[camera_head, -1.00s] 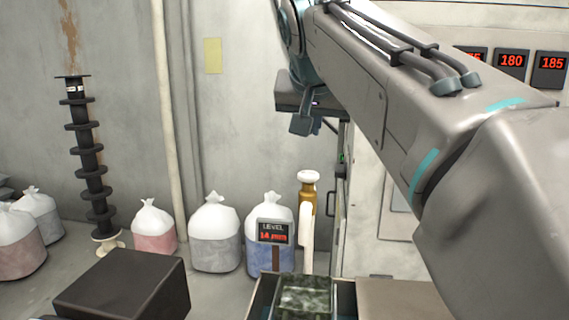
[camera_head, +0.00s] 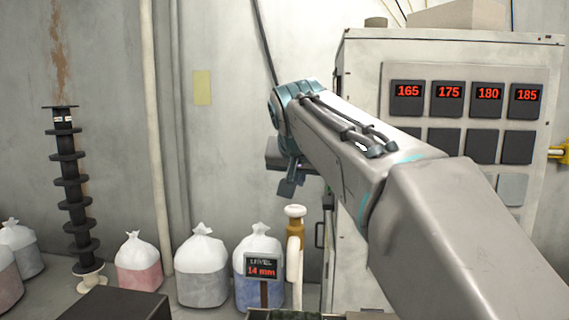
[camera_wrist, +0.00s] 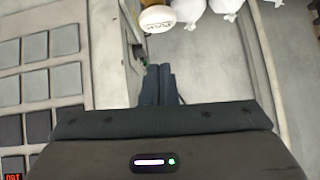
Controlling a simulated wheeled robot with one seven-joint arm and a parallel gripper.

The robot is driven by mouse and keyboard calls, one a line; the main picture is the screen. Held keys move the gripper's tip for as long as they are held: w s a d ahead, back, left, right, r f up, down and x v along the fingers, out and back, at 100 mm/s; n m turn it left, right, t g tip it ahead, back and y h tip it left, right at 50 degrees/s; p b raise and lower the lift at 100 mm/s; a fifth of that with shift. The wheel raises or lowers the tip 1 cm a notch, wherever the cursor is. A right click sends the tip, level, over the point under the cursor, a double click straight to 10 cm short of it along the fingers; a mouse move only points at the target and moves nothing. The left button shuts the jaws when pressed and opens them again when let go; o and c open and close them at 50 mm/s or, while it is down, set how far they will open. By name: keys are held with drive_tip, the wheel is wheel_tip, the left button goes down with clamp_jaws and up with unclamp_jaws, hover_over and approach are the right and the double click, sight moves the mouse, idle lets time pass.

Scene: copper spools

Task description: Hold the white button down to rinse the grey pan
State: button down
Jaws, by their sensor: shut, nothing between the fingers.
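The white button (camera_head: 294,211) appears to be the round white cap on a brass-coloured post (camera_head: 295,228), right of the level display. In the wrist view a white disc with faint lettering, apparently the same button (camera_wrist: 157,18), is at the top edge. My gripper (camera_head: 287,188) is above and slightly left of the button in the head view, apart from it. In the wrist view the two dark fingers of my gripper (camera_wrist: 160,72) are together with nothing between them, just below the disc in the picture. I cannot make out a grey pan.
A level display (camera_head: 262,267) reads 14 mm. Tied bags (camera_head: 201,270) stand along the wall, left of the post. A ringed black column (camera_head: 72,190) stands farther left. A cabinet (camera_head: 365,80) with red number displays is on the right. A dark box top (camera_head: 115,305) is at the bottom.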

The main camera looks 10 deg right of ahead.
sight(296, 206)
drive_tip(key=f, duration=0.2)
drive_tip(key=w+f, duration=0.1)
drive_tip(key=f, duration=0.2)
drive_tip(key=shift+w, duration=0.15)
